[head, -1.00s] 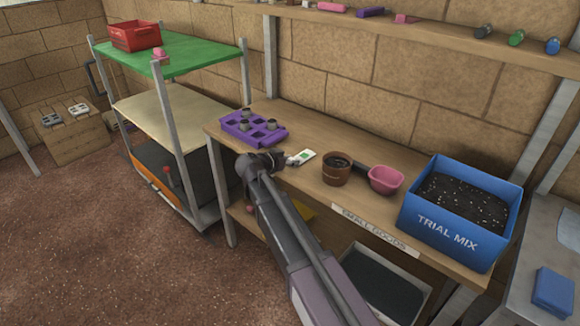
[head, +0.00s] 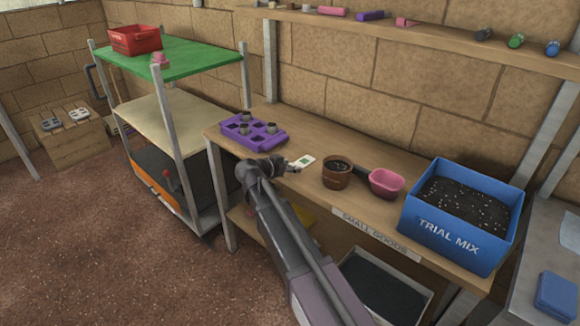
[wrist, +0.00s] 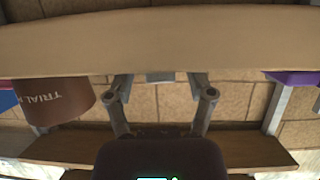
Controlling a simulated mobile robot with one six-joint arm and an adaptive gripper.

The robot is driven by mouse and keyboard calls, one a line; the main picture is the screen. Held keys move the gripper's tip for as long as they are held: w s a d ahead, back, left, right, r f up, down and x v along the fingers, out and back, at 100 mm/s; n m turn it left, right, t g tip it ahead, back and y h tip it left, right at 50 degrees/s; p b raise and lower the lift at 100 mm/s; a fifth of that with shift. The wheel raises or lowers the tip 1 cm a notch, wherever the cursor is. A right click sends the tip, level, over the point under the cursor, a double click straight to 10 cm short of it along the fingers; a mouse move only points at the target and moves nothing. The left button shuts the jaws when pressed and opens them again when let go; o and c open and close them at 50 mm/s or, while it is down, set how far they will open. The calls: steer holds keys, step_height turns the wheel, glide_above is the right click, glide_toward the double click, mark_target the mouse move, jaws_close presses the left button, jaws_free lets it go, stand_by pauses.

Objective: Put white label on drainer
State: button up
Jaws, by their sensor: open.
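The white label (head: 304,161), a small card with a green patch, lies on the wooden bench near its front edge, left of the brown pot. My gripper (head: 292,168) is at the bench's front edge, its fingertips close beside the label's near end. In the wrist view my gripper (wrist: 160,82) shows two fingers spread apart, pointing at the bench edge. A small grey patch shows between them; I cannot tell if it is the label. I cannot tell for certain which thing is the drainer.
A purple tray (head: 278,143) with grey plugs stands left of the label. The brown pot (head: 337,174), a pink scoop (head: 386,183) and a blue bin of soil (head: 425,199) stand to its right. A green-topped shelf (head: 200,57) is at the left.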

stand_by(0.3)
steer(key=p+v, duration=0.4)
steer(key=v, duration=0.9)
steer(key=shift+s+a+p, duration=0.15)
steer(key=shift+s+p, duration=0.2)
steer(key=shift+s, duration=0.1)
